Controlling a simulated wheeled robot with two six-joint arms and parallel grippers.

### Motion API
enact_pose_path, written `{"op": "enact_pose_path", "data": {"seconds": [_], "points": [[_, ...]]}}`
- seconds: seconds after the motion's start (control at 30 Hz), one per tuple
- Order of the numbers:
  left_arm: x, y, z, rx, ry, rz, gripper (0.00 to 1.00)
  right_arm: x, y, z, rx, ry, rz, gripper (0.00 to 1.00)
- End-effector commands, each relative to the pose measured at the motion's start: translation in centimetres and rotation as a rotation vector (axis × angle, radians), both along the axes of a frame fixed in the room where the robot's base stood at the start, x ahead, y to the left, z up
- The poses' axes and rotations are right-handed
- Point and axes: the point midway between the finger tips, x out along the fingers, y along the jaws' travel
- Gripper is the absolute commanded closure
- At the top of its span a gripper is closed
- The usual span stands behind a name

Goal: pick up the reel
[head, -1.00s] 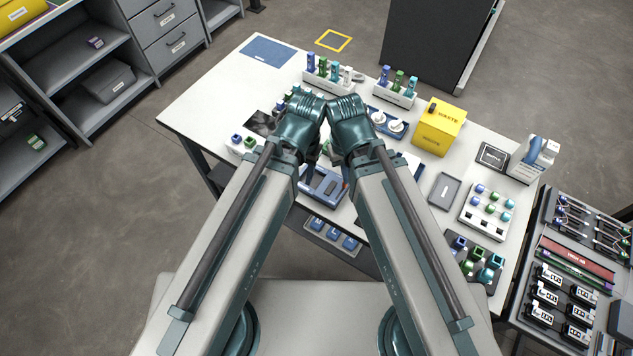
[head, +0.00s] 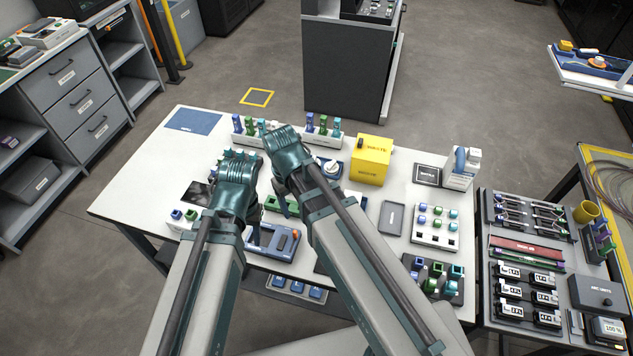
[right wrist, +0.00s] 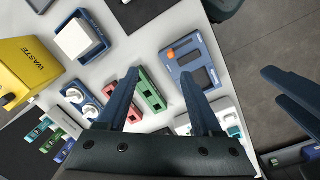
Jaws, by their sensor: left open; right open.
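No thing here is plainly a reel. Two round white pieces sit in a blue holder (right wrist: 66,91) in the right wrist view, left of my right gripper (right wrist: 160,76); I cannot tell if they are reels. A coil of pale cable (head: 612,182) lies at the right edge of the head view. My right gripper (head: 285,203) is open and empty, above the table among the devices. My left gripper also hangs over the table and is open; its dark fingers show at the right of the right wrist view (right wrist: 290,92). Its tips are hidden in the head view.
Below the hands are a blue device (head: 273,241) and green and red blocks (right wrist: 150,92). A yellow waste box (head: 371,159) and a grey tray (head: 391,217) stand to the right. A side cart (head: 527,262) holds labelled units. The table's back-left corner has free room around a blue mat (head: 194,122).

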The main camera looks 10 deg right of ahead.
Motion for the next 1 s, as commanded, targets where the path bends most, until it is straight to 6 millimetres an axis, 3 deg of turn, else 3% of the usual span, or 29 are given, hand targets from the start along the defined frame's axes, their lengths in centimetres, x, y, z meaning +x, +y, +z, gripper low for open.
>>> {"op": "enact_pose_path", "data": {"seconds": [0.03, 0.1, 0.2, 0.3, 0.4, 0.5, 0.6, 0.83, 1.0], "points": [[0.0, 0.0, 0.0, 0.0, 0.0, 0.0, 0.5, 5.0, -1.2, 0.0, 0.01, 0.002, 0.021, 0.23], [0.0, 0.0, -0.1, 0.0, 0.0, 0.0, 0.5, 9.7, -3.5, -0.1, 0.028, 0.004, 0.074, 0.1], [0.0, 0.0, -0.1, 0.0, 0.0, 0.0, 0.5, 15.6, -7.5, -0.1, 0.05, 0.002, 0.147, 0.07], [0.0, 0.0, -0.1, 0.0, 0.0, 0.0, 0.5, 20.0, -11.5, -0.2, 0.068, -0.003, 0.211, 0.07], [0.0, 0.0, -0.1, 0.0, 0.0, 0.0, 0.5, 22.9, -14.7, -0.2, 0.079, -0.008, 0.262, 0.07], [0.0, 0.0, -0.1, 0.0, 0.0, 0.0, 0.5, 24.4, -16.7, -0.2, 0.085, -0.012, 0.293, 0.07], [0.0, 0.0, -0.1, 0.0, 0.0, 0.0, 0.5, 24.9, -17.5, -0.2, 0.087, -0.014, 0.308, 0.07], [0.0, 0.0, -0.7, 0.0, 0.0, 0.0, 0.5, 24.7, -17.5, -0.7, 0.087, -0.015, 0.311, 0.07], [0.0, 0.0, -2.3, 0.0, 0.0, 0.0, 0.5, 24.7, -17.5, -2.4, 0.087, -0.014, 0.31, 0.07]]}}
